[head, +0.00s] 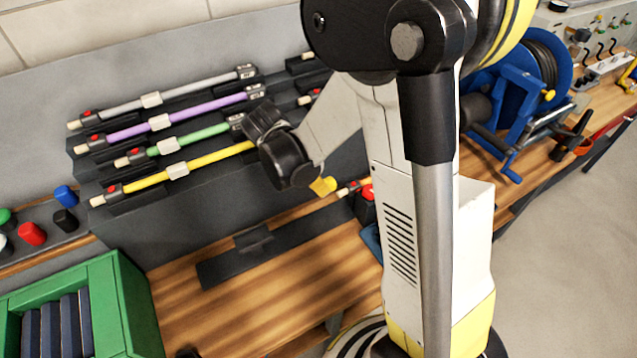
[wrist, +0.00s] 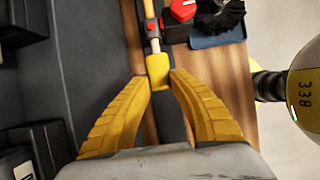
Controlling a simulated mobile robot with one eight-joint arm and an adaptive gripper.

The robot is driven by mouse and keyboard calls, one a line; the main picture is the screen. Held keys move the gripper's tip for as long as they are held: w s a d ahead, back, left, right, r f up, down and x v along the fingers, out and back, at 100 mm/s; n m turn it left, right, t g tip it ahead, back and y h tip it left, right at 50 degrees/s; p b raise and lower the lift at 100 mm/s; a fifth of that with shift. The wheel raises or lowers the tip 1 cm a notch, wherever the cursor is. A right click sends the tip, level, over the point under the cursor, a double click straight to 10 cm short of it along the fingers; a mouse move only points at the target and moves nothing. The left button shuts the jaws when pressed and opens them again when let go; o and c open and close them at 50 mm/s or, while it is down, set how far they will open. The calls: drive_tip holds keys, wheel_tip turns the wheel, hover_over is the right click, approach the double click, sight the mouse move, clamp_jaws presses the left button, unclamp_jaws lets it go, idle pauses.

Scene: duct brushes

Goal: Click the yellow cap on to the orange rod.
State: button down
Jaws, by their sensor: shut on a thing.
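In the wrist view the yellow cap (wrist: 158,66) sits between the tips of my yellow-fingered gripper (wrist: 157,78), which is shut on it. Just beyond it, roughly in line, is the orange rod (wrist: 149,8), with a red button, a grey collar and a pale tip that ends at or very near the cap. I cannot tell whether they touch. In the head view my gripper (head: 323,186) is low beside the rod's pale tip (head: 343,192). My arm hides most of the rod there, and I cannot make out the cap separately.
Grey, purple, green and yellow rods (head: 205,159) lie on a stepped dark rack at left. A red button box (wrist: 183,9) is close right of the rod. A blue reel (head: 535,75) stands at right.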

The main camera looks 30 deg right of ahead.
drive_tip(key=shift+w+f, duration=0.1)
drive_tip(key=shift+w, duration=0.25)
drive_tip(key=shift+s+f+b, duration=0.2)
drive_tip(key=shift+f+b, duration=0.2)
drive_tip(key=shift+b, duration=0.05)
drive_tip(key=f+b, duration=0.1)
drive_tip(key=f, duration=0.1)
drive_tip(key=f+b, duration=0.1)
drive_tip(key=f, duration=0.1)
drive_tip(key=f+b, duration=0.2)
drive_tip(key=shift+d, duration=0.3)
drive_tip(key=shift+r, duration=0.15)
drive_tip(key=shift+d, duration=0.15)
drive_tip(key=shift+d, duration=0.75)
drive_tip(key=shift+d+b, duration=0.45)
drive_tip(key=shift+d, duration=0.8)
idle(0.4)
